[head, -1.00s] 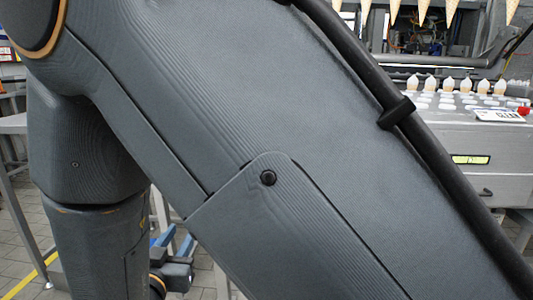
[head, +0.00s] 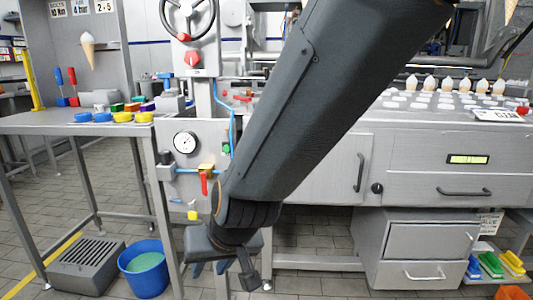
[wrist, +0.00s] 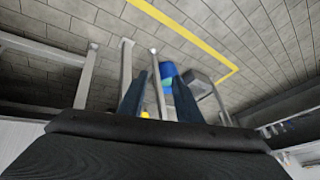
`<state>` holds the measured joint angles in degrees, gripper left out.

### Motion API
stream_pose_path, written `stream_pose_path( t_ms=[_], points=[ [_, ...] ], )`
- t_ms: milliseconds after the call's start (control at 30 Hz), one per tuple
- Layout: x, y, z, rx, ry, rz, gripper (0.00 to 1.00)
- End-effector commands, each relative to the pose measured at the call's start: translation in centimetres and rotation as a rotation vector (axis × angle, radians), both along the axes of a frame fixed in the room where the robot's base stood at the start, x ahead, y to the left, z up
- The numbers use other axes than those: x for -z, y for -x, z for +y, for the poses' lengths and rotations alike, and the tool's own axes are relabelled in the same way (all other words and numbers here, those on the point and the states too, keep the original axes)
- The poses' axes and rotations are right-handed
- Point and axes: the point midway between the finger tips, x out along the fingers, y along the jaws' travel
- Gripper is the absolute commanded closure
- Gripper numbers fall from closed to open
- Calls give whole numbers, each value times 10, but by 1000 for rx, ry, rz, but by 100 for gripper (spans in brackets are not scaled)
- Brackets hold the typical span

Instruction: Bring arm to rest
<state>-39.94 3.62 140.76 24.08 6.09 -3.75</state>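My arm (head: 325,95) crosses the middle of the head view, running from the upper right down to the wrist at lower centre. My gripper (head: 210,269) hangs below the wrist, low in front of the machine; its blue fingers are partly hidden by the wrist. In the wrist view my gripper (wrist: 161,76) shows two dark blue fingers spread apart. Nothing is held between them; the floor and distant things show through the gap.
A grey table (head: 60,126) with coloured lids stands at left. A blue bucket (head: 145,272) and a grated box (head: 86,268) are on the floor. A machine with cabinet drawers (head: 425,240) fills the right.

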Motion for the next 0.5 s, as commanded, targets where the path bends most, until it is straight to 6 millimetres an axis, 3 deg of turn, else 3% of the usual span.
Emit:
stream_pose_path(
  t_ms=[33, 200, 500],
  points=[
    [-3, 11, -20, -15, 30, 44, 69],
    [-4, 52, -77, -66, 150, 182, 69],
    [-14, 105, -159, -91, 331, 350, 69]
  ],
)
